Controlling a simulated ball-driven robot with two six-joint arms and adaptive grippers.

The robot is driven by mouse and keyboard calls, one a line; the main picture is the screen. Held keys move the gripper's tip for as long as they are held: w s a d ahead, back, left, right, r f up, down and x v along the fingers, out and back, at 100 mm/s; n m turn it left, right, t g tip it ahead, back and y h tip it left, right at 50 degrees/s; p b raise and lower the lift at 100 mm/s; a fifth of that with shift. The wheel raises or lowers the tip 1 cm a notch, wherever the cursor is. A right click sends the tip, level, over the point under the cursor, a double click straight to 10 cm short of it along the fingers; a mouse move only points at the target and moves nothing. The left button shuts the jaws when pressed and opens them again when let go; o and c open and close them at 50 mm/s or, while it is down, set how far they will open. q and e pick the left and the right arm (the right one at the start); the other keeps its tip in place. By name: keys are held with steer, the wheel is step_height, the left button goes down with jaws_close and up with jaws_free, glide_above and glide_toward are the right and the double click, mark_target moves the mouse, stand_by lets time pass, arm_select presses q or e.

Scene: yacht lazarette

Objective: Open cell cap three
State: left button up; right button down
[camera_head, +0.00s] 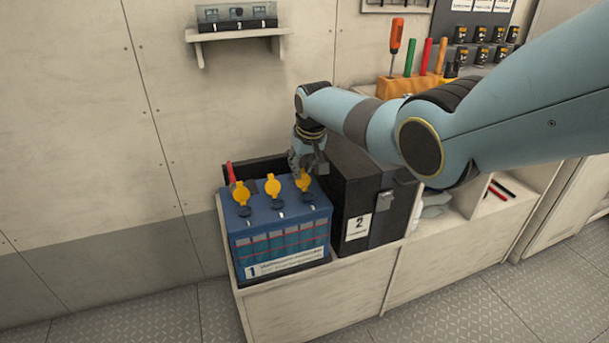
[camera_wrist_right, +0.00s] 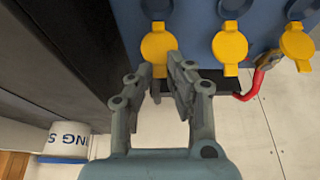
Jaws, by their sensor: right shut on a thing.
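The blue battery (camera_head: 278,232), labelled 1, stands on the white locker. Its three yellow caps stand tilted back from round openings along its top: the left cap (camera_head: 240,193), the middle cap (camera_head: 272,187) and the right cap (camera_head: 304,182). My right gripper (camera_head: 303,172) is shut on the right cap from behind. In the right wrist view this cap (camera_wrist_right: 158,43) is the leftmost one, and the fingertips (camera_wrist_right: 168,68) meet at its lower edge. The cap's digit is too small to read. My left gripper is not in view.
A black box (camera_head: 366,195) labelled 2 stands close to the battery's right. A red lead (camera_head: 231,173) rises at the battery's back left; its clamp (camera_wrist_right: 266,62) shows in the right wrist view. A wall shelf (camera_head: 238,34) and a tool rack (camera_head: 410,84) are behind.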

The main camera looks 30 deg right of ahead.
steer(key=shift+s+a+f+g+b, duration=0.1)
steer(key=shift+s+f+g+b, duration=0.05)
steer(key=shift+f+g+b, duration=0.55)
steer(key=c, duration=1.3)
jaws_free()
steer(key=shift+w+r, duration=0.1)
steer(key=shift+w, duration=0.1)
steer(key=shift+w+r, duration=0.1)
steer(key=shift+r, duration=0.1)
steer(key=shift+r, duration=0.5)
steer(key=v, duration=1)
steer(key=shift+s+r, duration=0.35)
steer(key=shift+s, duration=0.05)
